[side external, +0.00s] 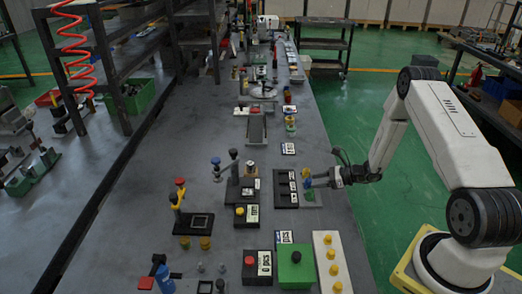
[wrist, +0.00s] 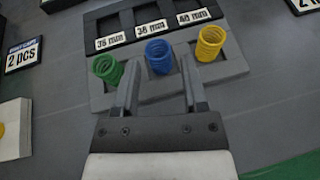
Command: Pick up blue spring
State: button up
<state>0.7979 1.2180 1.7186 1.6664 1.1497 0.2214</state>
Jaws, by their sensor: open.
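The blue spring (wrist: 159,57) stands upright on a grey tray (wrist: 238,66), in the middle of a row of three springs. In the wrist view my gripper (wrist: 159,72) is open, with one finger on each side of the blue spring's near side. I cannot tell if the fingers touch it. The green spring (wrist: 106,70) stands just left of the left finger. The yellow spring (wrist: 210,43) stands right of the right finger. In the side external view my gripper (side external: 312,180) is low at the tray, and the springs there are small and partly hidden.
Behind the springs is a dark frame with size labels (wrist: 151,31). A "2 pcs" sign (wrist: 22,55) lies at left. In the side view, a green box (side external: 296,266) and a white strip with yellow knobs (side external: 333,262) stand nearer the camera.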

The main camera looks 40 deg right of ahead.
aim_at(308, 182)
jog(key=shift+x, duration=1.8)
jog(key=shift+s, duration=0.1)
grip_shut()
